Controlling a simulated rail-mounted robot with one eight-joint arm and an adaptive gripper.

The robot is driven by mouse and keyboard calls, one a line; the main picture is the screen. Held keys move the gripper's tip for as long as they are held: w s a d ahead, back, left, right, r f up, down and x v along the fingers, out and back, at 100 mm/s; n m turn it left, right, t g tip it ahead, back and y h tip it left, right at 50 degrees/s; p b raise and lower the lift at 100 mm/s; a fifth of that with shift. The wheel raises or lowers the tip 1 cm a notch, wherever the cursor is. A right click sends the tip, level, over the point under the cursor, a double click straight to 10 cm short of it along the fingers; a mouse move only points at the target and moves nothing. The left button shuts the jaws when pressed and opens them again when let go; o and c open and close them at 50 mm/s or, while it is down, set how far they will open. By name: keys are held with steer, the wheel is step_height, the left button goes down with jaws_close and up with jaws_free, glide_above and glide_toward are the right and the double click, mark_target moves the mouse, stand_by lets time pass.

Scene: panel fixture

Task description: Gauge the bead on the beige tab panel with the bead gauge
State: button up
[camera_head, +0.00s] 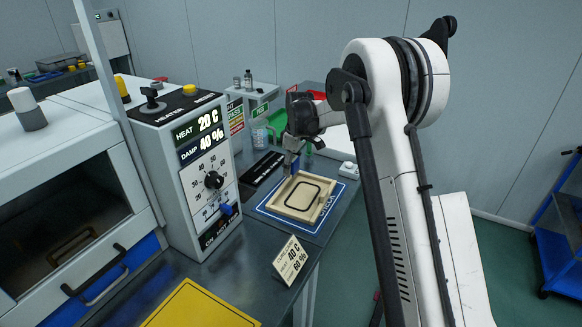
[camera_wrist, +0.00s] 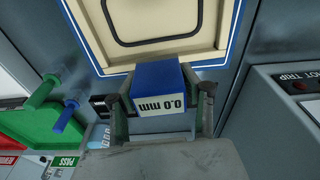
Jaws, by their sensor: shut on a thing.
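In the wrist view the panel (camera_wrist: 91,30) and part of the bead (camera_wrist: 158,43) show at the top. My gripper (camera_wrist: 163,88) is shut on the bead gauge (camera_wrist: 160,76), a blue block whose white face reads 0.0 mm upside down. In the head view the gauge (camera_head: 294,166) hangs at the panel's far-left edge. I cannot tell whether it touches the panel.
A control box (camera_head: 190,165) reading HEAT 20 C and DAMP 40 % stands left of the panel. A card (camera_head: 291,260) reading 40 C and 60 % stands in front. A green bin (camera_wrist: 35,125) and red bin are behind. A yellow sheet (camera_head: 200,307) lies at the bench front.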

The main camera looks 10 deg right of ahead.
mark_target(290, 192)
steer(key=shift+f, duration=0.15)
steer(key=shift+f+b, duration=2.85)
steer(key=shift+f, duration=1.1)
steer(key=shift+f+b, duration=0.45)
steer(key=shift+b, duration=0.05)
steer(key=shift+r, duration=0.15)
steer(key=shift+r+p, duration=1.7)
steer(key=shift+r, duration=2.2)
